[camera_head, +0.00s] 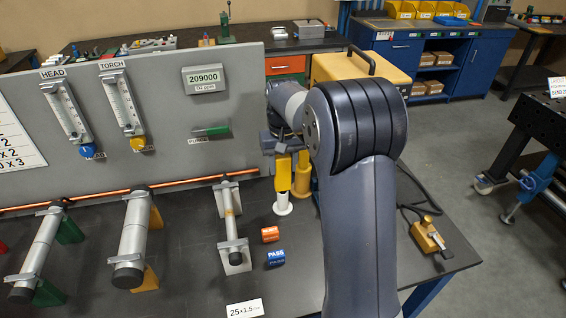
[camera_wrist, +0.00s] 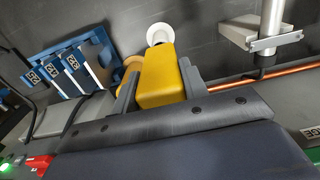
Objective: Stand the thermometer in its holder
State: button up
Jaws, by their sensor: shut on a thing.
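My gripper (camera_wrist: 163,90) is shut on a yellow block-shaped body, which I take to be the thermometer (camera_wrist: 165,72). In the head view the thermometer (camera_head: 283,173) hangs upright below my wrist. A white round piece (camera_head: 283,206) with a wider lower end shows directly under it. It also shows in the wrist view (camera_wrist: 159,34) at the body's far end. I cannot tell whether this is the holder or part of the thermometer, nor whether they touch. A second yellow piece (camera_head: 302,174) stands just right of it, partly hidden by my arm.
A metal tube on a stand (camera_head: 231,225) is to the left. A grey panel (camera_head: 230,85) and copper pipe (camera_head: 100,196) run behind. A yellow tool (camera_head: 428,237) lies at right.

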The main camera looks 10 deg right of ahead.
jog(key=shift+f, duration=0.3)
jog(key=o, duration=1.1)
jog(key=shift+r, duration=0.1)
notch_tip(320, 180, up, 11)
jog(key=shift+f+b, duration=0.15)
jog(key=shift+b, duration=0.35)
